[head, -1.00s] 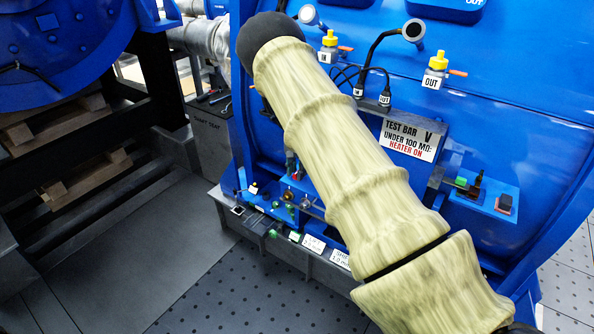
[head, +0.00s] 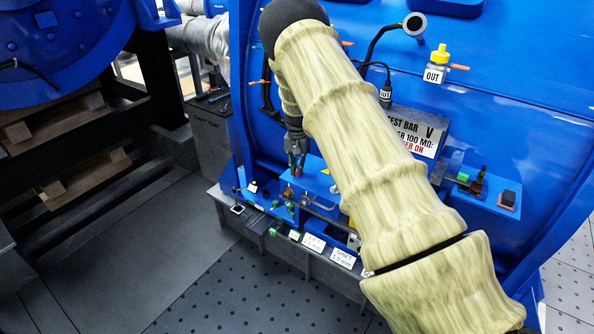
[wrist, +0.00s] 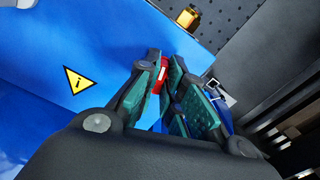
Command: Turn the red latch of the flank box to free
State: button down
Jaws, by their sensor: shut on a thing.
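My gripper (head: 296,164) points down at the blue flank box (head: 319,181) on the motor's lower front. In the wrist view, its green-padded fingers (wrist: 170,90) are closed around the red latch (wrist: 160,76), and only a small piece of red shows between them. The box's blue face (wrist: 30,60) fills the left of the wrist view. In the head view a tiny bit of red shows at the fingertips. The latch's exact angle is hidden by the fingers.
A yellow warning triangle (wrist: 78,80) is on the blue face. A brass fitting (wrist: 187,17) lies beyond the box. Small fittings and white labels (head: 313,243) line the ledge below. The yellow-capped OUT bottle (head: 436,65) and the test bar sign (head: 413,132) are to the right.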

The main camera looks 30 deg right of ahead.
jog(key=n+b, duration=0.1)
jog(key=n, duration=0.2)
jog(key=shift+f+n, duration=0.1)
jog(key=shift+n, duration=0.3)
jog(key=n+b, duration=0.1)
jog(key=n, duration=0.2)
jog(key=shift+d+n+b, duration=0.1)
jog(key=shift+n+b, duration=0.2)
jog(key=n, duration=0.3)
jog(key=shift+n+b, duration=0.3)
jog(key=shift+b, duration=0.05)
jog(key=shift+d+n, duration=0.1)
jog(key=shift+n, duration=1.5)
jog(key=c, duration=1.5)
grip_release()
jog(key=shift+s+d, duration=0.1)
jog(key=shift+c, duration=0.2)
jog(key=shift+r, duration=0.2)
notch_tip(320, 180, up, 12)
